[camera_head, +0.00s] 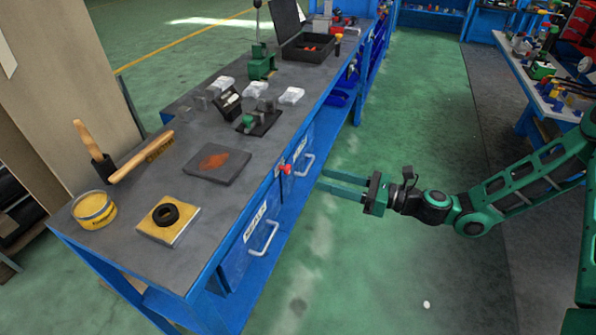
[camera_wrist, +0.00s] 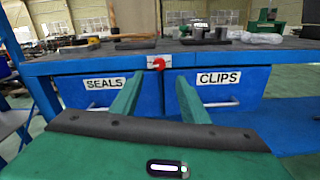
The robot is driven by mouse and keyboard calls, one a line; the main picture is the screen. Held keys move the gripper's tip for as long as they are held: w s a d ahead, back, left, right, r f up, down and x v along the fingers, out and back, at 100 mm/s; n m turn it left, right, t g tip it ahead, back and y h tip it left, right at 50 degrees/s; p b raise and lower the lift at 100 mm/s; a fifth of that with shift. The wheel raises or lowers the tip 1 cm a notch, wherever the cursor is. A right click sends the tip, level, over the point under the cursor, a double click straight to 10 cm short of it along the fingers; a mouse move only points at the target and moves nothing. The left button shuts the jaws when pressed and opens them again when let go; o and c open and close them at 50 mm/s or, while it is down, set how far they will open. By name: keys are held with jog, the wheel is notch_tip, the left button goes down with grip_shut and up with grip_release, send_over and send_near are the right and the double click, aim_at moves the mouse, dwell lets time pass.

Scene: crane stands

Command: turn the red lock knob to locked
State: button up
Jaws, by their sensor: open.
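The red lock knob (camera_head: 285,168) sits on the front of the blue workbench, just under the top edge and between two drawers. In the wrist view the knob (camera_wrist: 158,63) is on a small pale plate, between the SEALS drawer (camera_wrist: 80,95) and the CLIPS drawer (camera_wrist: 240,82). It is too small to tell which way it is turned. My green gripper (camera_head: 322,179) is open and empty, out in front of the bench and pointing at it. In the wrist view my fingertips (camera_wrist: 158,80) stand on either side below the knob, apart from it.
Both drawers look shut, with pale handles (camera_head: 264,240) sticking out of their fronts. The bench top (camera_head: 130,235) holds a yellow tin (camera_head: 94,210), a brush, a black ring on a yellow block (camera_head: 168,215) and several small parts. The green floor before the bench is clear.

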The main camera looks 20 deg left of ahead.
aim_at(290, 170)
jog(key=a, duration=0.9)
jog(key=shift+w+a, duration=0.35)
